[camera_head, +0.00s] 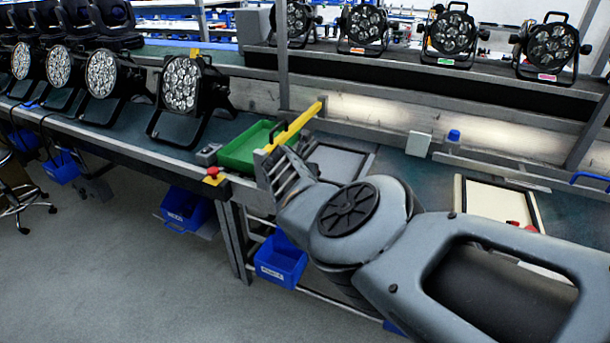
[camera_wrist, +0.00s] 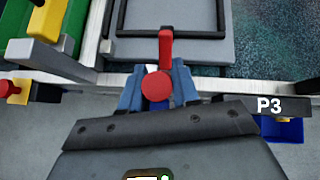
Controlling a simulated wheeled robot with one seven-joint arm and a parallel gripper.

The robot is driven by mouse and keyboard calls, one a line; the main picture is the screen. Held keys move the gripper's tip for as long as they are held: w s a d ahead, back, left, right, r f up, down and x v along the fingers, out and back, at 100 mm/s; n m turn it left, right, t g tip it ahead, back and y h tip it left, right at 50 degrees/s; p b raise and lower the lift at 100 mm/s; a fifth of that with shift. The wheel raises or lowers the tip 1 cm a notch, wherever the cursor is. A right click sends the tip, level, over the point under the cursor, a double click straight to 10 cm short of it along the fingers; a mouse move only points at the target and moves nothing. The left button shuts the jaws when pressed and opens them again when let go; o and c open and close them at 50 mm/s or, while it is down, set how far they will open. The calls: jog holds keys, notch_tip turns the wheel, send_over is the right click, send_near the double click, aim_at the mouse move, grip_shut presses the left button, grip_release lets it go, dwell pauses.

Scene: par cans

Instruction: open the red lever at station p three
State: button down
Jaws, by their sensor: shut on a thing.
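The red lever (camera_wrist: 166,48) is in the middle of the wrist view. Its round hub is at the bench's front rail and its handle points up the picture, towards a grey panel. My gripper (camera_wrist: 157,78) has its two blue fingers on either side of the lever's hub, shut on it. A dark plate marked P3 (camera_wrist: 269,106) is on the rail just right of the gripper. In the head view my arm reaches to the bench edge. The lever and fingertips are hidden there behind my wrist.
A green tray (camera_head: 236,158) with a yellow bar (camera_head: 294,125) above it lies left of my wrist. A red button on a yellow base (camera_head: 212,174) is at the bench edge. Blue bins (camera_head: 279,262) hang below. Several par cans (camera_head: 180,84) stand along the bench and shelf.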

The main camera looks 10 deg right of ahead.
jog(key=c, duration=0.9)
grip_release()
jog(key=p+v, duration=0.2)
jog(key=p, duration=0.2)
jog(key=shift+a+r, duration=0.1)
jog(key=shift+r, duration=0.3)
jog(key=shift+p+v, duration=0.3)
jog(key=shift+v, duration=2.2)
jog(key=shift+s+f, duration=0.2)
jog(key=shift+s, duration=0.1)
